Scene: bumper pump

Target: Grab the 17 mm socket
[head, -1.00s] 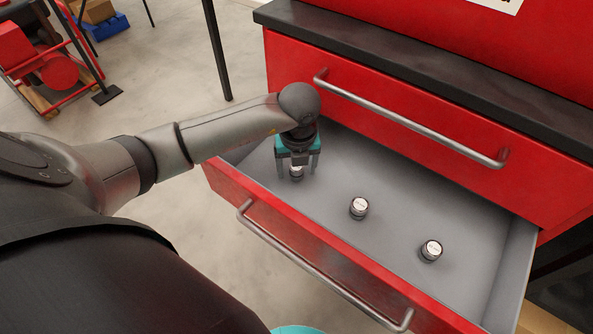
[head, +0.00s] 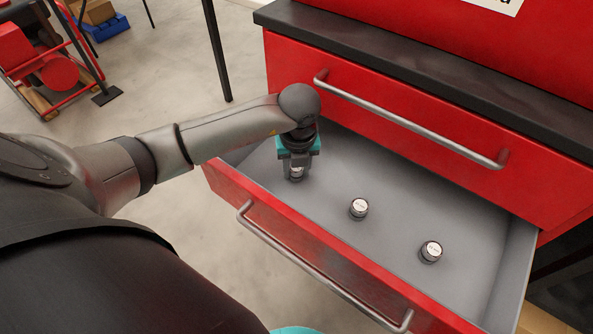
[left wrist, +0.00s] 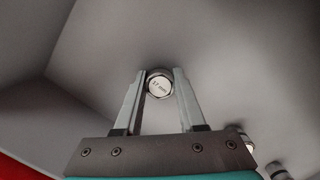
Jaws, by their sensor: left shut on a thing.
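My left gripper (head: 296,176) reaches down into the open drawer (head: 320,238). Its fingers are shut on the 17 mm socket (head: 296,173), which stands near the drawer's left end. In the left wrist view the socket (left wrist: 159,86) shows a white top with "17 mm" on it, between the two fingertips (left wrist: 160,78). A second socket (head: 358,208) stands near the middle of the drawer. A third socket (head: 431,250) stands further right. Their labels are too small to read in the head view.
The drawer's red front with a metal handle (head: 300,268) is nearest me. Above the drawer is a shut red drawer with a handle (head: 410,120). The grey drawer floor around the sockets is clear. A red machine (head: 50,65) stands at the far left.

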